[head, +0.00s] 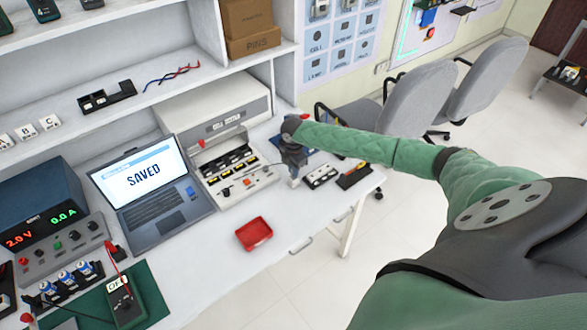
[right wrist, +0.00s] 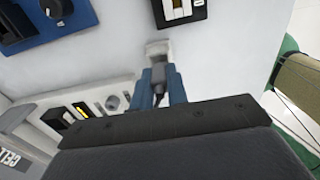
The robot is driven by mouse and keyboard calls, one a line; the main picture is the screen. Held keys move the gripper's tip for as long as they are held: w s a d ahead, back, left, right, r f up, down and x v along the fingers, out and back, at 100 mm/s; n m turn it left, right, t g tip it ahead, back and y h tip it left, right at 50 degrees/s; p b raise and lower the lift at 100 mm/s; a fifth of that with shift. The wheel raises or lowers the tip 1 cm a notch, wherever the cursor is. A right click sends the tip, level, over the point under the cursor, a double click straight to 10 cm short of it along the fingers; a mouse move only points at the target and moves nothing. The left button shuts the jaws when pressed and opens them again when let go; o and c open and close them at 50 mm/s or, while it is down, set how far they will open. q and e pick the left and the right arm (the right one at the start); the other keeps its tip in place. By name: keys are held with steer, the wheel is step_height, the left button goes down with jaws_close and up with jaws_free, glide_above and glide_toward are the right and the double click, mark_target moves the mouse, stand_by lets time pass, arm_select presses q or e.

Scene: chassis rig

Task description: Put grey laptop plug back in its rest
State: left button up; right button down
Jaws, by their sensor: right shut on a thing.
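My right gripper (head: 293,172) points down at the table, just right of the chassis rig (head: 236,196). In the right wrist view its blue fingers (right wrist: 160,88) are shut on the grey laptop plug (right wrist: 158,76). A small pale block (right wrist: 158,50), which looks like the plug's rest, is directly at the fingertips. I cannot tell whether the plug is seated in it or just above it. In the head view the gripper hides the plug. The open laptop (head: 152,196) shows "SAVED" on its screen. My left gripper is not in view.
A black tray with white parts (head: 320,176) and another dark tray (head: 354,175) lie right of the gripper. A blue tray (right wrist: 50,28) is close by. A red tray (head: 254,233) sits near the front edge, with bare table around it.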

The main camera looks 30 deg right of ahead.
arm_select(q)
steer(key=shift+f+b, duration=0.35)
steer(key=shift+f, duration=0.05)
arm_select(e)
steer(key=shift+f, duration=0.95)
steer(key=c, duration=1.3)
jaws_free()
step_height(320, 180, up, 6)
steer(key=b, duration=0.3)
steer(key=shift+r, duration=0.2)
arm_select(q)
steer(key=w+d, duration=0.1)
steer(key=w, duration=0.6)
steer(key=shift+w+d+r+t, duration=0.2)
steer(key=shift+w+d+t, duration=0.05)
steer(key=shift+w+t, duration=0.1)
arm_select(e)
steer(key=shift+r, duration=0.7)
